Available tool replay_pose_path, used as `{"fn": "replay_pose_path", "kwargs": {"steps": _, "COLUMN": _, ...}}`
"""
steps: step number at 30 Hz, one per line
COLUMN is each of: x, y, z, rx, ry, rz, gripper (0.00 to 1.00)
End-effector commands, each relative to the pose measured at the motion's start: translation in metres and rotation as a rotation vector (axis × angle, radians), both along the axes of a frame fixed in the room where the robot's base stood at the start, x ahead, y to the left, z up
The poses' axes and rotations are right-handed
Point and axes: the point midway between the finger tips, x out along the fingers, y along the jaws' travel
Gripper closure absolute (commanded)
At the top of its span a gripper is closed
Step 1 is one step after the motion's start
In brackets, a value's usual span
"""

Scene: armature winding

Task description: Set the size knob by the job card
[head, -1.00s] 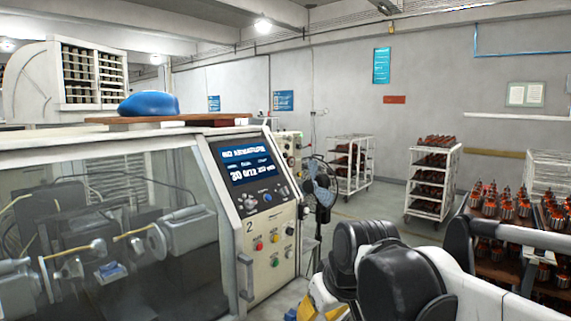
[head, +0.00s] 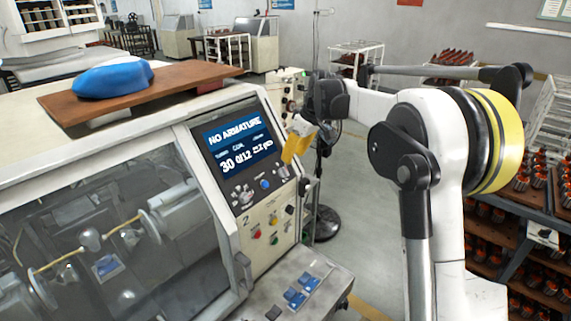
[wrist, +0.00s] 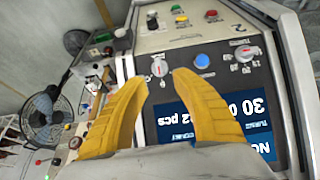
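The winder's control panel (head: 244,165) carries a lit screen (head: 240,145) reading "NO ARMATURE", "30" and "0/12". Below the screen are a left knob (head: 243,194), a blue button (head: 265,184) and a right knob (head: 283,171). My gripper (head: 299,147) is in front of the panel's right side. In the upside-down wrist view its yellow fingers are apart, and a knob with a red pointer (wrist: 160,68) shows just past the tips, in line with their gap. Contact cannot be told. The other knob (wrist: 245,53) has a printed scale. I cannot read which is the size knob; no job card is legible.
Lower coloured buttons (head: 257,234) sit under the knobs. A tray with blue pieces (head: 290,295) juts out below the panel. A black fan (wrist: 45,115) stands beside the machine. Racks of armatures (head: 540,180) stand at the right. A blue bundle (head: 115,79) lies on top.

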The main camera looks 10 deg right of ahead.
Motion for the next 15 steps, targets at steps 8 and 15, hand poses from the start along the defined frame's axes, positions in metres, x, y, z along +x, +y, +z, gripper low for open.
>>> {"fn": "replay_pose_path", "kwargs": {"steps": 8, "x": 0.017, "y": 0.012, "z": -0.049, "rx": -0.001, "ry": -0.001, "rz": 0.0, "gripper": 0.68}}
{"fn": "replay_pose_path", "kwargs": {"steps": 15, "x": 0.024, "y": 0.018, "z": -0.071, "rx": 0.0, "ry": 0.0, "rz": -0.001, "gripper": 0.68}}
